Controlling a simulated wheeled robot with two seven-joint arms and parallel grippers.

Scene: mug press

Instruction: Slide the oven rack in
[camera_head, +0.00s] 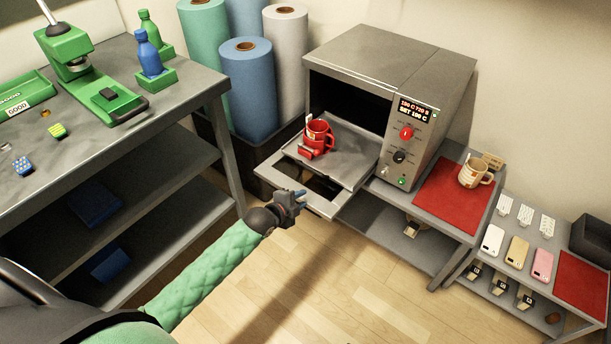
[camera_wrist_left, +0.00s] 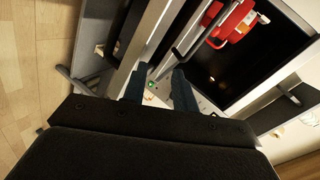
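The oven rack (camera_head: 352,168) is a grey tray pulled out of the front of the grey oven (camera_head: 365,60), with an open frame along its front edge. A red mug (camera_head: 319,133) with a red clamp piece stands on the rack. It shows partly in the left wrist view (camera_wrist_left: 234,22), at the top. My left gripper (camera_head: 299,197) is at the front bar of the rack frame. In the left wrist view its two dark blue fingers (camera_wrist_left: 158,80) are apart, with the oven's panel and green light seen between them. Contact with the bar cannot be told. My right gripper is out of view.
A red mat (camera_head: 440,205) with a white-and-brown mug (camera_head: 475,174) lies right of the oven. Rolls of blue, green and white material (camera_head: 250,90) stand in a dark bin to the left. A workbench (camera_head: 150,110) with a green press is farther left. The floor in front is clear.

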